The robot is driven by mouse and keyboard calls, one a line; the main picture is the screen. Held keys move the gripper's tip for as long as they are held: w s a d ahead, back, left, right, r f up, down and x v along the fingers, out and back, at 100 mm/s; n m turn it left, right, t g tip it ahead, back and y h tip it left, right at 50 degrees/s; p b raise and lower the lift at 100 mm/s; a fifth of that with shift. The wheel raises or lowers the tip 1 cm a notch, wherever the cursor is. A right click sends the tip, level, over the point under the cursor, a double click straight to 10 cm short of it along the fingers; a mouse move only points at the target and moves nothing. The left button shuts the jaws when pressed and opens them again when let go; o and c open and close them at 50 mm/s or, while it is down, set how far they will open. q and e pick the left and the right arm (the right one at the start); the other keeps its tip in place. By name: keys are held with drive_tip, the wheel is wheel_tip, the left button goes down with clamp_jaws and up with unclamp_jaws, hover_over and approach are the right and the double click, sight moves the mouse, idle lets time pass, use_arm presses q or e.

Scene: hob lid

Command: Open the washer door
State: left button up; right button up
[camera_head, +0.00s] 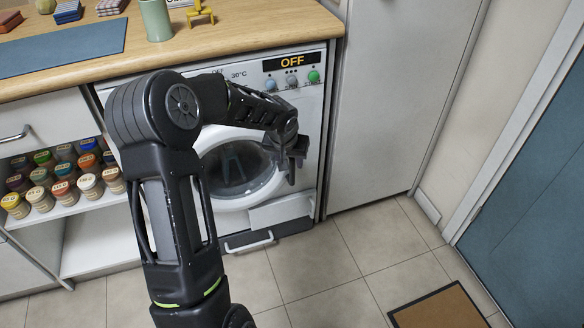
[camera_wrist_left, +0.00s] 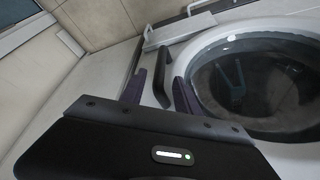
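The white washer (camera_head: 312,112) stands under the wooden counter, its panel reading OFF. Its round door (camera_head: 215,195) looks shut and is partly hidden by my left arm. The door also fills the right of the left wrist view (camera_wrist_left: 265,85). A dark upright handle (camera_wrist_left: 164,72) sits beside the door ring there. My left gripper (camera_head: 291,165) is at the door's right edge in the head view. In the left wrist view its two fingers (camera_wrist_left: 159,80) are apart, with the handle in the gap between them; contact cannot be told. My right gripper is not in view.
A tall grey cabinet (camera_head: 390,95) stands right of the washer. Shelves with several jars (camera_head: 65,190) are at the left. The counter (camera_head: 255,25) above holds a green cup (camera_head: 156,20). The tiled floor (camera_head: 335,265) in front is clear, with a brown mat (camera_head: 440,308) at the right.

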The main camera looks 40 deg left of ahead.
sight(291, 164)
use_arm(q)
drive_tip(key=b+x, duration=0.1)
drive_tip(key=x, duration=0.3)
drive_tip(key=shift+w+a+f, duration=0.1)
drive_tip(key=shift+w+f, duration=0.05)
drive_tip(key=shift+f, duration=0.15)
drive_tip(key=shift+c, duration=0.4)
clamp_jaws()
idle(0.8)
